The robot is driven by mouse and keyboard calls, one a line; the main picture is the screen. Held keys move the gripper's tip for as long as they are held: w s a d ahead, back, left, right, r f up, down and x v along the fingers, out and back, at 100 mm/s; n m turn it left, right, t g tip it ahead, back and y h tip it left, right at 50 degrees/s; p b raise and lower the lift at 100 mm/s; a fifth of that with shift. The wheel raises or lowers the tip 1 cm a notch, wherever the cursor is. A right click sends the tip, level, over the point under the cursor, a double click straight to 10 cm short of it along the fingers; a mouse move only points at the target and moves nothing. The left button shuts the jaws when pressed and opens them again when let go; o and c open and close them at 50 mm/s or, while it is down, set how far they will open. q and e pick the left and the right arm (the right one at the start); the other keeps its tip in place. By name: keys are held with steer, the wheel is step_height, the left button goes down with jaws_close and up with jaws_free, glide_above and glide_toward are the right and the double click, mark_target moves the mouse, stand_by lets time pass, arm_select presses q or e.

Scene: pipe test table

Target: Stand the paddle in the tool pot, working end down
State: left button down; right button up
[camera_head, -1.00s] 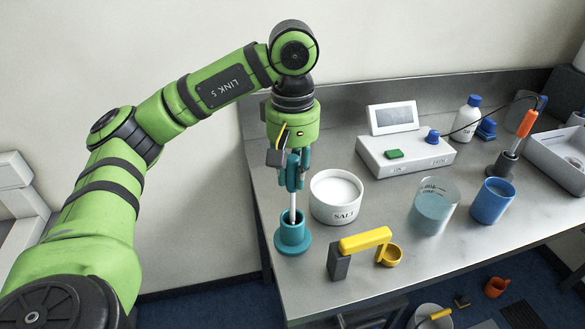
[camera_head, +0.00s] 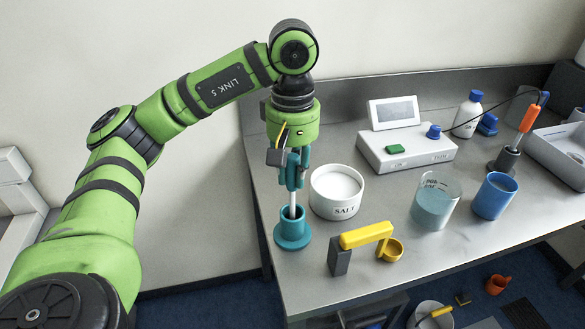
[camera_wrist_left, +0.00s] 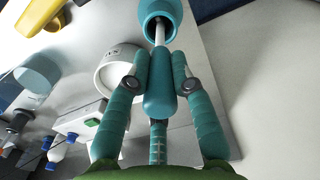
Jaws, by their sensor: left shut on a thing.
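The paddle has a teal handle (camera_wrist_left: 160,92) and a thin white shaft (camera_head: 293,200). My left gripper (camera_head: 297,172), also in the wrist view (camera_wrist_left: 159,75), is shut on the handle. It holds the paddle nearly upright above the teal tool pot (camera_head: 292,237). The shaft points down into the pot's mouth, and its lower end is hidden inside; the pot also shows at the top of the wrist view (camera_wrist_left: 179,12). I cannot tell whether the paddle touches the pot's floor. My right gripper is not in view.
The white salt tub (camera_head: 336,195) stands close right of the pot. A yellow-handled stand with a cup (camera_head: 366,237) is in front. A beaker (camera_head: 434,204), a blue cup (camera_head: 494,196) and a white instrument (camera_head: 407,150) are farther right. The table's left edge is near the pot.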

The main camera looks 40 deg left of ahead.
arm_select(q)
steer(key=shift+f, duration=0.25)
steer(key=c, duration=1)
jaws_free()
steer(key=shift+r, duration=0.1)
step_height(320, 180, up, 12)
steer(key=shift+w+f, duration=0.1)
